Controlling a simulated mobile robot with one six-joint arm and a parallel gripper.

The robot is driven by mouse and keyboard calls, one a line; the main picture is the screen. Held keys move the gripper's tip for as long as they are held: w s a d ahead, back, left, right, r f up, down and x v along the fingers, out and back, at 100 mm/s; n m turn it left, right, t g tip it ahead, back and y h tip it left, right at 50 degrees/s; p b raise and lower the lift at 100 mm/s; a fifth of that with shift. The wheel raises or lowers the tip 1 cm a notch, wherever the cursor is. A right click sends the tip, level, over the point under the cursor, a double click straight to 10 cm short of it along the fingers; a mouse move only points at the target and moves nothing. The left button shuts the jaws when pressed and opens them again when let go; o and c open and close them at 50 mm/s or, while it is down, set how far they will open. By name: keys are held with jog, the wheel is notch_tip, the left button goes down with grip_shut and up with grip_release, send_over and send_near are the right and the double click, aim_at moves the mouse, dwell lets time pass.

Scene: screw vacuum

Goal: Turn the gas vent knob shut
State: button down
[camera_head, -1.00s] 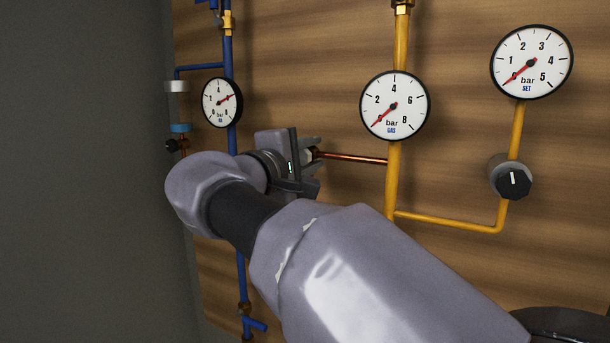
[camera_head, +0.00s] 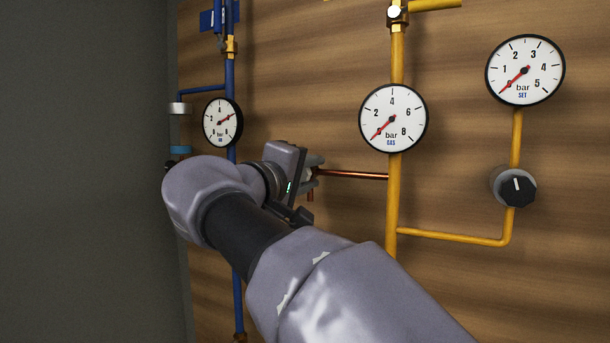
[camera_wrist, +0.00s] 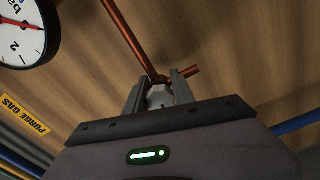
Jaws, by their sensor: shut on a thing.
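My gripper (camera_head: 311,172) is at the left end of a thin copper pipe (camera_head: 352,175), in front of the wooden panel. In the wrist view, its two fingers (camera_wrist: 161,82) are shut on a pale grey knob (camera_wrist: 159,98), which I take to be the gas vent knob. The knob sits between the fingers, where the copper pipe (camera_wrist: 127,35) meets a short copper stub (camera_wrist: 189,73). In the head view the knob is hidden by my gripper and wrist. Its exact angle is hard to tell.
The gas gauge (camera_head: 393,118) on the yellow pipe (camera_head: 394,195) reads near zero, as does the set gauge (camera_head: 525,70). A black regulator knob (camera_head: 518,190) is at the right. A blue pipe (camera_head: 230,75) with a gauge (camera_head: 222,122) runs behind my wrist.

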jog(key=c, duration=1.1)
grip_release()
jog(key=shift+o, duration=0.2)
jog(key=p+v, duration=0.1)
jog(key=v, duration=1.6)
jog(key=shift+s, duration=0.2)
jog(key=shift+a, duration=0.1)
